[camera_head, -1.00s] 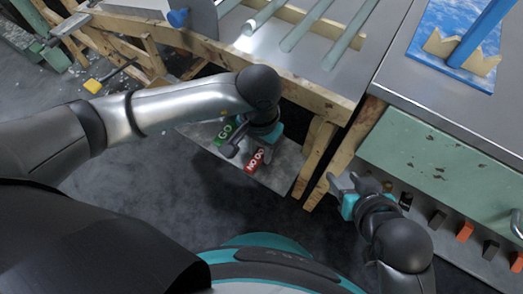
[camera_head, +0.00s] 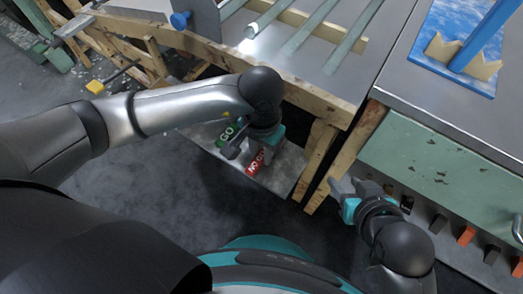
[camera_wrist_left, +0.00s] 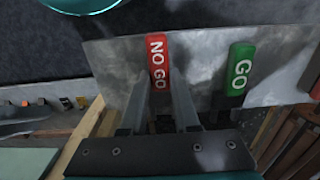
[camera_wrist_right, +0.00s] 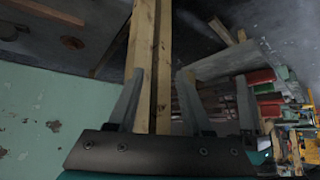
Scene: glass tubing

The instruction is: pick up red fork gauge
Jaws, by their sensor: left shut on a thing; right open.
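The red fork gauge (camera_head: 252,169), marked NO GO, is at the metal shelf (camera_head: 285,180) below the workbench. In the left wrist view the red gauge (camera_wrist_left: 157,60) is between my left fingers, its label end showing beyond them. My left gripper (camera_head: 262,152) is shut on it and covers part of its label in the head view. I cannot tell whether the gauge touches the shelf. A green gauge (camera_head: 229,133), marked GO, is beside it and also shows in the left wrist view (camera_wrist_left: 240,68). My right gripper (camera_head: 347,186) is open and empty near the wooden bench leg.
Glass tubes (camera_head: 310,28) lie on the bench above the shelf. A wooden bench leg (camera_head: 340,160) stands right of the shelf. A green cabinet (camera_head: 430,165) with a row of blocks (camera_head: 466,234) below is at the right. The floor in front of the shelf is clear.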

